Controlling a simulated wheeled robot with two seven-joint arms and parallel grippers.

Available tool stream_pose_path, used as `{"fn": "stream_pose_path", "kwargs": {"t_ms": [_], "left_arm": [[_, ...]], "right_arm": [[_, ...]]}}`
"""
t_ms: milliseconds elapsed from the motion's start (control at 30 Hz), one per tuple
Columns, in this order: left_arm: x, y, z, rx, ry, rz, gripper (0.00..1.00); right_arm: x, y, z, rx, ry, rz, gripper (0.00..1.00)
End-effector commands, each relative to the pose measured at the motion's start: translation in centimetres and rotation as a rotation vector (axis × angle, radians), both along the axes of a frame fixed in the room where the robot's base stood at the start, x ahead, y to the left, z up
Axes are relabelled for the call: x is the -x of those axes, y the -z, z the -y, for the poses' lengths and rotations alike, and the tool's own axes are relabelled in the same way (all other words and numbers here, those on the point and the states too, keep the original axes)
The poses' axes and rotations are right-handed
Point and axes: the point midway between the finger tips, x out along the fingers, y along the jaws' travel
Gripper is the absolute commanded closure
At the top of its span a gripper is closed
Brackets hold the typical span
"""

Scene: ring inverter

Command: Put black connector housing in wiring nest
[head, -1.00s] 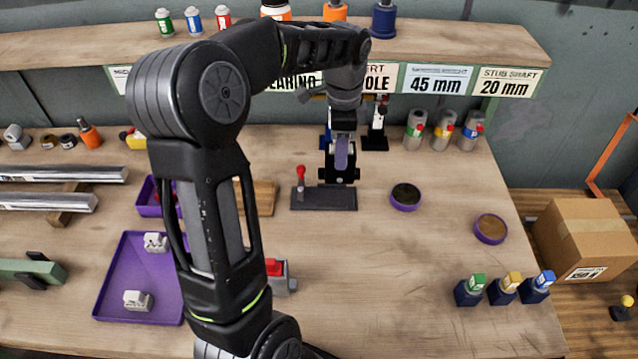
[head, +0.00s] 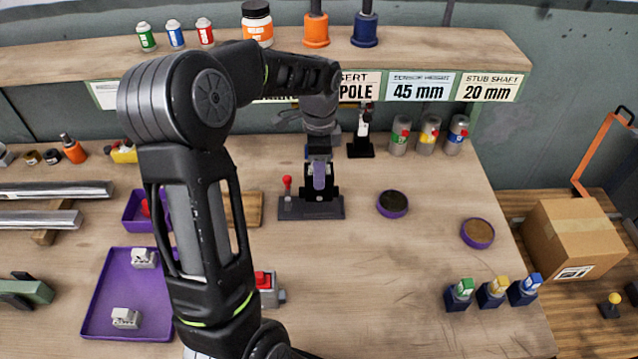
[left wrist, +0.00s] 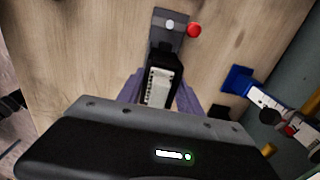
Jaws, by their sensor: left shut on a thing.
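My left gripper (head: 319,186) is shut, with its purple fingers pointing down at the right part of a dark fixture plate, apparently the wiring nest (head: 297,208). A red-knobbed post stands on the plate's left side. In the left wrist view, the fingers hold a black piece with a ridged whitish face, apparently the black connector housing (left wrist: 158,84). The wiring nest (left wrist: 171,24) with its red knob lies just beyond it. Fingers and black parts overlap, so I cannot tell whether the housing touches or sits in the nest. My right gripper is not in view.
A purple tray (head: 97,305) with two whitish connectors stands at left, partly behind my arm. A grey block with a red top (head: 266,288) is in front of the nest. Round purple dishes (head: 392,204) stand to the right. The table's middle right is clear.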

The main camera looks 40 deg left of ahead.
Motion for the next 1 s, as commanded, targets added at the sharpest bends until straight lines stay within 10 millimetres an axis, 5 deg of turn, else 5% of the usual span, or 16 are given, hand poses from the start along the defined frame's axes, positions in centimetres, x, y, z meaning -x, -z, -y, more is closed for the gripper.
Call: {"fn": "stream_pose_path", "kwargs": {"t_ms": [400, 700, 1000], "left_arm": [[-0.1, 1.0, 0.0, -0.001, 0.0, 0.002, 1.0], [0.0, 4.3, 0.0, 0.0, 0.001, 0.0, 1.0], [-0.1, 4.6, 0.0, 0.0, 0.001, 0.004, 1.0]], "right_arm": [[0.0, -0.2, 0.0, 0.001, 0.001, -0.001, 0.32], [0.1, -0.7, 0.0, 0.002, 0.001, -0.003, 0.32], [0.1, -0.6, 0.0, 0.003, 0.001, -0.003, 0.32]]}}
